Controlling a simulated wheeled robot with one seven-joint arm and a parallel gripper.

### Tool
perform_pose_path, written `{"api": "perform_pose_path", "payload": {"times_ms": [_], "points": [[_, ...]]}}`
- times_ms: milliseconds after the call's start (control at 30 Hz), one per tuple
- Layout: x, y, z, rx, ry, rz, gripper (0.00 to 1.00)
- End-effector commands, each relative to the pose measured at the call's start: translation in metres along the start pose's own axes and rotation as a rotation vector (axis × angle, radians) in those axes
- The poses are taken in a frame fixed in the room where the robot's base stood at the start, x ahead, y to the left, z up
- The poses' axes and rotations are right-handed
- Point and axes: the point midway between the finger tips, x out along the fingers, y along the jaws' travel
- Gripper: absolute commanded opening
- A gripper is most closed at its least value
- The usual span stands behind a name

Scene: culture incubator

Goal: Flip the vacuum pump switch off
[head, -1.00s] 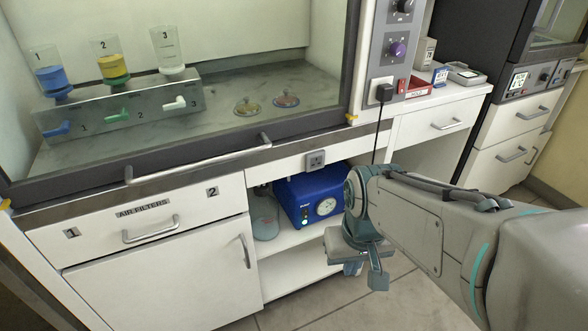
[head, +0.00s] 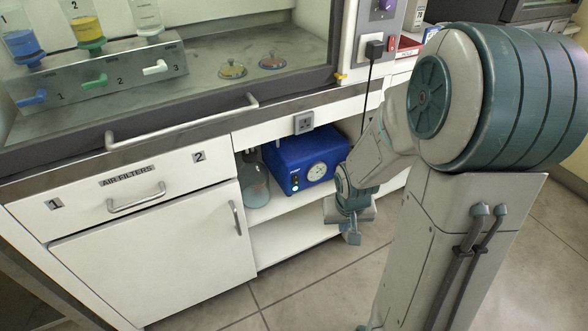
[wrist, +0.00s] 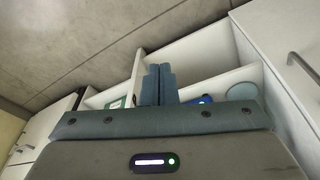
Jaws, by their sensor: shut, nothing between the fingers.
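The vacuum pump (head: 300,155) is a blue box with a round white gauge on its front. Only a small blue part of the pump (wrist: 203,99) shows there, mostly hidden behind the gripper body.
A glass flask (head: 256,187) stands left of the pump on the shelf. A cabinet with a drawer (head: 135,192) is to the left. The floor (head: 300,285) in front is clear.

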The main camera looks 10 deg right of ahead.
Motion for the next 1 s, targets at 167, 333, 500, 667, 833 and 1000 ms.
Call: {"api": "perform_pose_path", "payload": {"times_ms": [167,333,500,667,833,1000], "points": [[0.072,-0.003,-0.005,0.076,0.033,-0.114,0.00],[0.123,-0.018,-0.011,0.182,0.092,-0.272,0.00],[0.159,-0.039,-0.020,0.331,0.174,-0.469,0.00],[0.174,-0.056,-0.037,0.514,0.276,-0.676,0.00],[0.171,-0.060,-0.062,0.735,0.413,-0.904,0.00],[0.157,-0.049,-0.086,0.925,0.543,-1.083,0.00]]}}
